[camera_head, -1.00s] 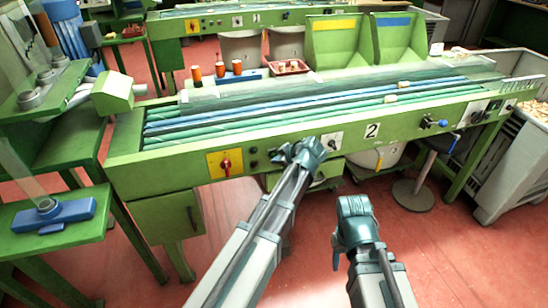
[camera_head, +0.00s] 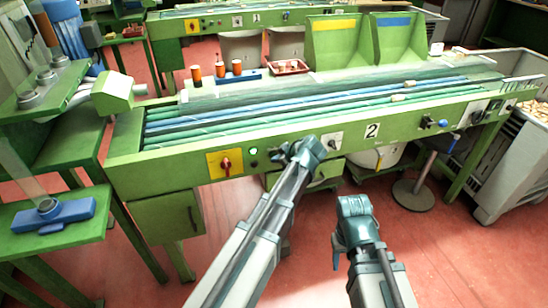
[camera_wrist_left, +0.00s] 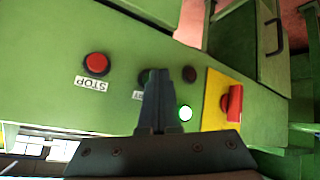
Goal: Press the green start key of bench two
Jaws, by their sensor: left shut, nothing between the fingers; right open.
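Bench two (camera_head: 180,167) is the green bench whose front panel bears a white "2" plate (camera_head: 372,131). My left gripper (camera_head: 278,154) is shut and empty, its tips at that panel. In the left wrist view the shut fingers (camera_wrist_left: 158,75) cover most of the start key and part of its label (camera_wrist_left: 137,95). Whether they touch the key cannot be told. A lamp (camera_wrist_left: 185,113) beside the fingers glows green, and it also shows in the head view (camera_head: 253,152). My right gripper (camera_head: 355,207) is open and empty, over the floor in front of the bench.
A red stop button (camera_wrist_left: 96,64) with a STOP label sits on the other side of the fingers. A red rotary switch (camera_head: 226,164) is on a yellow plate left of the lamp. A round stool (camera_head: 414,194) and a grey crate (camera_head: 505,160) stand to the right.

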